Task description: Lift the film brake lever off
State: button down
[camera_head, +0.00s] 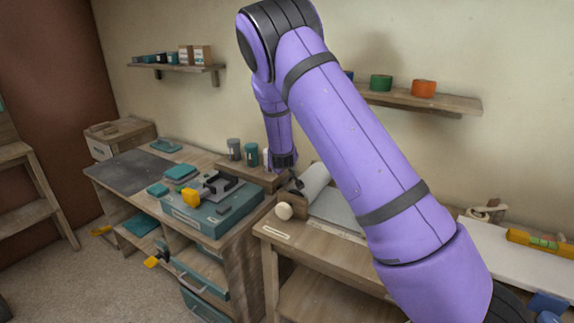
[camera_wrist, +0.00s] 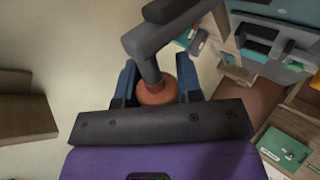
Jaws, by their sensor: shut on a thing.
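The film brake lever shows in the wrist view as a dark grey bar (camera_wrist: 172,28) with a grey stem and a round copper-brown knob (camera_wrist: 157,93) at its end. My gripper (camera_wrist: 157,76) is shut on this knob, with a blue finger at each side. In the head view my gripper (camera_head: 289,173) is beside the white film roll (camera_head: 315,181), at the left end of the right-hand bench. A small dark part shows there below the wrist. I cannot tell whether the lever touches its mount.
A cream ball knob (camera_head: 284,211) is in front of the roll's wooden holder. A teal case (camera_head: 212,215) with a black device stands on the left bench. A wall shelf (camera_head: 424,100) is behind my arm.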

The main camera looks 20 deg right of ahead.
jog(key=shift+w+a+f, duration=0.15)
jog(key=shift+w+a, duration=0.2)
jog(key=shift+a, duration=0.05)
dwell(0.4)
jog(key=c, duration=0.8)
grip_release()
jog(key=v, duration=1)
jog(key=shift+s+r, duration=0.2)
jog(key=shift+s, duration=0.15)
